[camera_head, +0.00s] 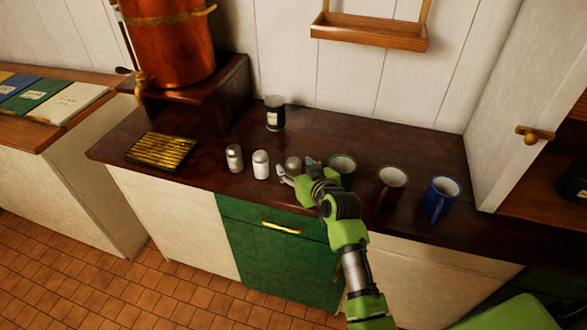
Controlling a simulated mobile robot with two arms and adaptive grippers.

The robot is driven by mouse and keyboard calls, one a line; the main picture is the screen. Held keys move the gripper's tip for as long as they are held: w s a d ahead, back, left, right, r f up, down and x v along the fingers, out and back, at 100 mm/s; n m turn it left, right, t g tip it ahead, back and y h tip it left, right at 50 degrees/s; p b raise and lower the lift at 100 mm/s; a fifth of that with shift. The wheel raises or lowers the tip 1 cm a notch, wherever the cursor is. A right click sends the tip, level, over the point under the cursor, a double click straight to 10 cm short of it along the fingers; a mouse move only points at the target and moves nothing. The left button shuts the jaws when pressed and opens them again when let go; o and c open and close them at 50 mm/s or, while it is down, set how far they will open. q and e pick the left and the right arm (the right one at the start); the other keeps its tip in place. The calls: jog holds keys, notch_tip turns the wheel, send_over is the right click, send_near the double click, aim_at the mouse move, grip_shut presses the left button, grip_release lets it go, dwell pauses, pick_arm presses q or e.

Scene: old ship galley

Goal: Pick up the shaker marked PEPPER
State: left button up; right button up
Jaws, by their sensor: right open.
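Three small shakers stand upright in a row near the front edge of the dark wooden counter. The left shaker (234,158) and the middle shaker (261,164) are pale with metal-looking tops. The right shaker (293,163) is partly hidden by my right gripper (297,173). Their labels are too small to read, so I cannot tell which says PEPPER. My right gripper is open, with its fingers at the right shaker; I cannot tell whether they touch it. My left gripper is out of view.
A green mug (343,168) stands close behind my right gripper, with brown (391,190) and blue (440,199) mugs to the right. A dark jar (275,113) stands at the back. A brass drip grate (160,151) lies left, below a copper urn (170,45).

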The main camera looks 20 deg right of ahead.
jog(key=shift+x, duration=1.25)
jog(key=shift+s, duration=0.1)
jog(key=c, duration=1.3)
jog(key=shift+r, duration=0.1)
jog(key=shift+r, duration=0.1)
